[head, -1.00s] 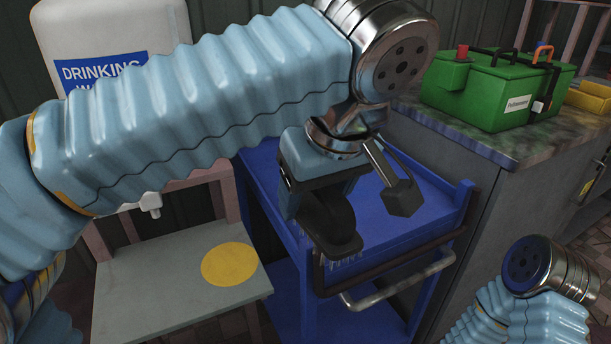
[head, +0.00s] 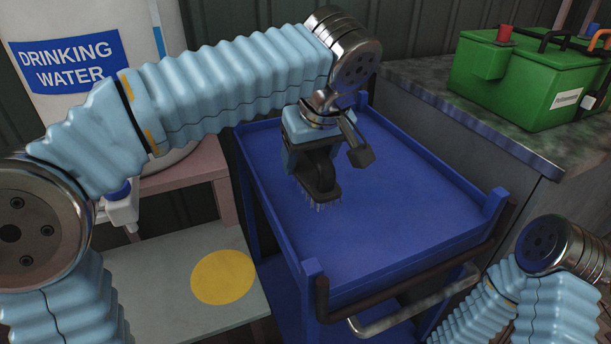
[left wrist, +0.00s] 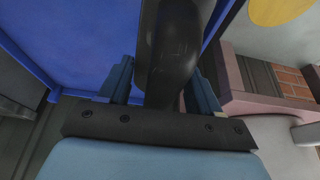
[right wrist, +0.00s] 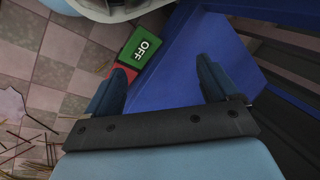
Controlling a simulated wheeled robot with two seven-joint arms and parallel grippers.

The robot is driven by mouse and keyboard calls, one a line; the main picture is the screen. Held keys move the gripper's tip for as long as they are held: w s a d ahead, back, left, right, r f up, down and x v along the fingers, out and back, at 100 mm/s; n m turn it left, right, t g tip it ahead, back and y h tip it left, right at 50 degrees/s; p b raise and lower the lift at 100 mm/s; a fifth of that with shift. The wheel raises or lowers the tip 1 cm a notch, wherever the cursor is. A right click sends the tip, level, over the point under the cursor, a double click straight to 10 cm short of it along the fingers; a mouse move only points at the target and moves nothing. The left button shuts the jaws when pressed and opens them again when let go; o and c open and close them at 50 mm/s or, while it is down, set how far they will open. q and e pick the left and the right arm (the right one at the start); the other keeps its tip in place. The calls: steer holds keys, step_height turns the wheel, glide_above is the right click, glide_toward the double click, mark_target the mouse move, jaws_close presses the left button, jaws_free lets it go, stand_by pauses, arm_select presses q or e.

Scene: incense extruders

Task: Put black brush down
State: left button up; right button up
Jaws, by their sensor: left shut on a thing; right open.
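The black brush (head: 320,184) is in my left gripper (head: 308,160), bristles pointing down. It is over the left part of the blue cart's top tray (head: 400,215); I cannot tell whether the bristles touch the tray. In the left wrist view, the brush's dark handle (left wrist: 168,50) stands between the two fingers of my left gripper (left wrist: 155,85), with the blue tray behind. My right gripper (right wrist: 162,85) is open and empty in the right wrist view, low beside the blue cart. In the head view only my right arm shows, at the lower right.
A grey table with a yellow disc (head: 223,277) stands left of the cart. A white drinking water container (head: 95,90) is behind it. A counter at right holds a green box (head: 530,80). The tray's middle and right are clear. A green OFF sign (right wrist: 140,46) shows near the tiled floor.

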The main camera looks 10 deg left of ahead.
mark_target(307, 160)
arm_select(q)
steer(key=shift+w+a+f, duration=0.2)
steer(key=shift+w+f, duration=0.25)
steer(key=shift+f, duration=0.15)
steer(key=shift+w+a+f, duration=0.2)
steer(key=shift+w+f, duration=0.25)
steer(key=shift+f, duration=0.1)
steer(key=x, duration=0.3)
steer(key=shift+s+d+f, duration=0.1)
steer(key=shift+f, duration=0.5)
steer(key=shift+f+b, duration=0.15)
steer(key=shift+b, duration=0.15)
steer(key=o, duration=1.2)
